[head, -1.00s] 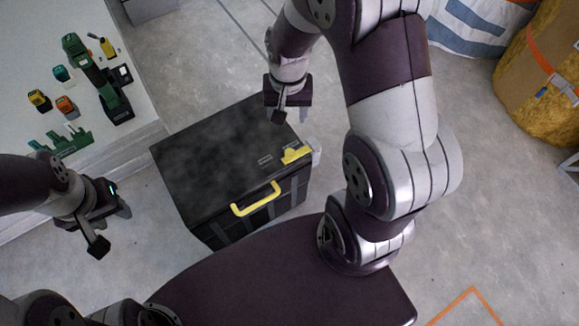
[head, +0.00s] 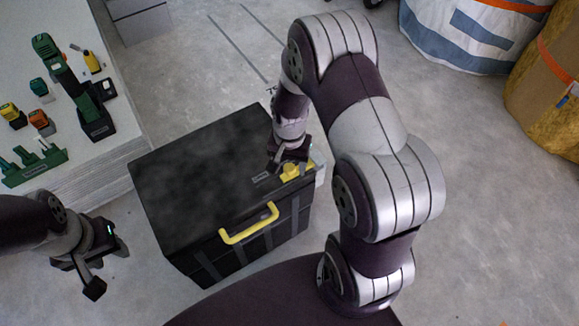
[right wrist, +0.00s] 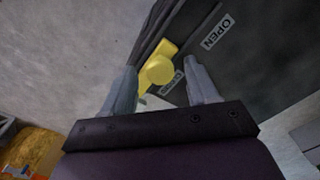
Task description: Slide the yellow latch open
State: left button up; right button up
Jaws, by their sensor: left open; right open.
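The yellow latch (head: 291,172) sits on the top of the black box (head: 190,165) near its right edge. In the right wrist view the latch (right wrist: 159,70) lies ahead of and between the two fingers, with an "OPEN" label (right wrist: 217,32) beside it and another label partly hidden. My right gripper (head: 287,163) is open at the latch in the head view; whether it touches the latch I cannot tell. It also shows in the right wrist view (right wrist: 162,92). My left gripper (head: 107,267) is open and empty, left of the box.
A yellow handle (head: 250,225) is on the box's near edge. A pale table (head: 85,165) with green stands and several tools is at the left. A blue and white bag (head: 475,35) and a brown roll (head: 545,95) stand at the upper right. Grey floor is clear around the box.

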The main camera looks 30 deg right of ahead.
aim_at(280, 182)
jog(key=shift+c, duration=0.3)
grip_shut()
jog(key=shift+a+r+p, duration=0.15)
jog(key=shift+a+p, duration=0.3)
jog(key=shift+p, duration=0.05)
jog(key=shift+s+a+p, duration=0.15)
jog(key=shift+a+p, duration=0.45)
jog(key=shift+a, duration=0.45)
jog(key=shift+f, duration=0.2)
jog(key=shift+c, duration=1.8)
grip_release()
jog(key=o, duration=0.4)
jog(key=shift+a, duration=0.1)
